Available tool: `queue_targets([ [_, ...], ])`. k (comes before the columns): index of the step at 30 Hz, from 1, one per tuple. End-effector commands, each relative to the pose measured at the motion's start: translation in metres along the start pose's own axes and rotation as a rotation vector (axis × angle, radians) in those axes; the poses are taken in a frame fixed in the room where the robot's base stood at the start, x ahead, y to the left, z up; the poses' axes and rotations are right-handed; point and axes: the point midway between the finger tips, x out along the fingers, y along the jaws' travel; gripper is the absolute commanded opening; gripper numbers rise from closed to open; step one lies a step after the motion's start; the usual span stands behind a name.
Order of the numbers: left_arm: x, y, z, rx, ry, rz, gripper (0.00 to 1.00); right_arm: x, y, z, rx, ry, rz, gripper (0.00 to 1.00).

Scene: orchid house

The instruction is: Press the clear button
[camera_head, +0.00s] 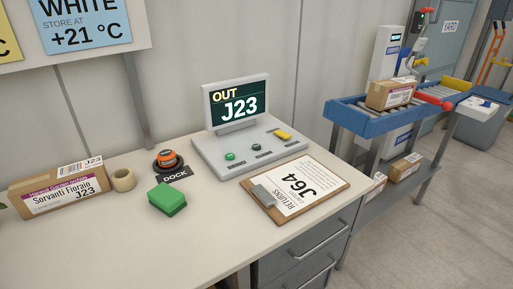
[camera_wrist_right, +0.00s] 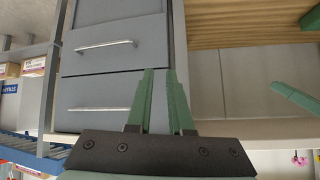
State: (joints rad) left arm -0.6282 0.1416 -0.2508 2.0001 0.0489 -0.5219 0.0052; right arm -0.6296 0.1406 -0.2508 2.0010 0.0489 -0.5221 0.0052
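A grey console (camera_head: 235,143) stands on the desk in the head view, its screen (camera_head: 239,104) reading "OUT J23". On its sloped face are a green button (camera_head: 230,156), a dark button (camera_head: 256,147) and a yellow control (camera_head: 282,134), each with a small dark label too small to read. I cannot tell which one is the clear button. My right gripper (camera_wrist_right: 161,72) shows in the right wrist view with its two green fingers apart and nothing between them, facing the grey drawers, away from the console. The head view shows neither gripper.
A clipboard (camera_head: 314,188) lies before the console. A green block (camera_head: 167,198), an orange-topped dock button (camera_head: 167,160), a tape roll (camera_head: 123,180) and a parcel (camera_head: 62,190) sit to its left. Grey drawers (camera_wrist_right: 114,45) fill the wrist view's left. A roller conveyor (camera_head: 366,119) stands right.

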Motion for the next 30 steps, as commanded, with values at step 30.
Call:
queue_targets([
  [30, -0.0002, 0.0, -0.0003, 0.0, 0.001, 0.0, 0.5, 0.0001, 0.0002, 0.0002, -0.001, 0.0, 0.0, 0.0],
])
